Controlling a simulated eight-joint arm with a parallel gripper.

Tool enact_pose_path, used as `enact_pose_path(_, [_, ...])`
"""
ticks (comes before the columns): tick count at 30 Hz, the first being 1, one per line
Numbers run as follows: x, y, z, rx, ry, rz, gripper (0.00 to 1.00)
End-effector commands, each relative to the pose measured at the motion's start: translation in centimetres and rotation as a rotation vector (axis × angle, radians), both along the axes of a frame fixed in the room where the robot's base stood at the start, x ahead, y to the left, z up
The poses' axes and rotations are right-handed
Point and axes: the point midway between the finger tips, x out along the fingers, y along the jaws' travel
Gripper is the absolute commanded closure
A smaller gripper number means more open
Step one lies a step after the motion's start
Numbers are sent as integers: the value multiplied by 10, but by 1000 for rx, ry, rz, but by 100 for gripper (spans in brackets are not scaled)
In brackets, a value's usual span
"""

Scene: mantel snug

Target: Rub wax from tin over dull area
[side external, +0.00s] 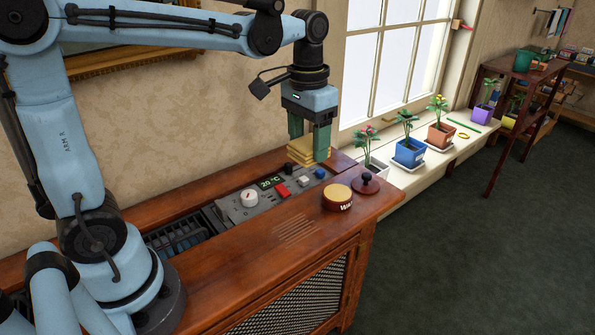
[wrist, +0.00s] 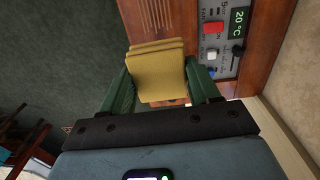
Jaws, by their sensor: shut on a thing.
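My gripper (side external: 309,148) is shut on a folded yellow cloth (side external: 300,153), between its green fingers, over the far end of the wooden cabinet top. The cloth fills the space between the fingers in the wrist view (wrist: 158,82). The open round tin (side external: 337,200), with pale yellow wax on top and a dark red label, stands right of and nearer than the gripper. Its dark red knobbed lid (side external: 368,184) sits beside it. The dull area (side external: 296,232) is a pale streaked patch on the wood, left of and nearer than the tin. Whether the cloth touches the wood is unclear.
A control panel (side external: 268,195) with a dial, display and coloured switches is set into the cabinet top (side external: 235,240). Several potted plants stand on the window sill beyond, one in a blue pot (side external: 409,153). The wood around the dull area is clear.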

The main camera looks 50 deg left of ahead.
Motion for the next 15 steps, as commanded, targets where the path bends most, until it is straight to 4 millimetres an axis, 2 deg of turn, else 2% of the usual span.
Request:
enact_pose_path(3, [-18, 0, 7, 0, 0, -5, 63])
enact_pose_path(9, [-33, 0, 10, 0, 0, -10, 63])
enact_pose_path(11, [-35, 0, 6, 0, 0, -10, 63])
enact_pose_path(15, [-47, -3, -17, 0, 0, -11, 63])
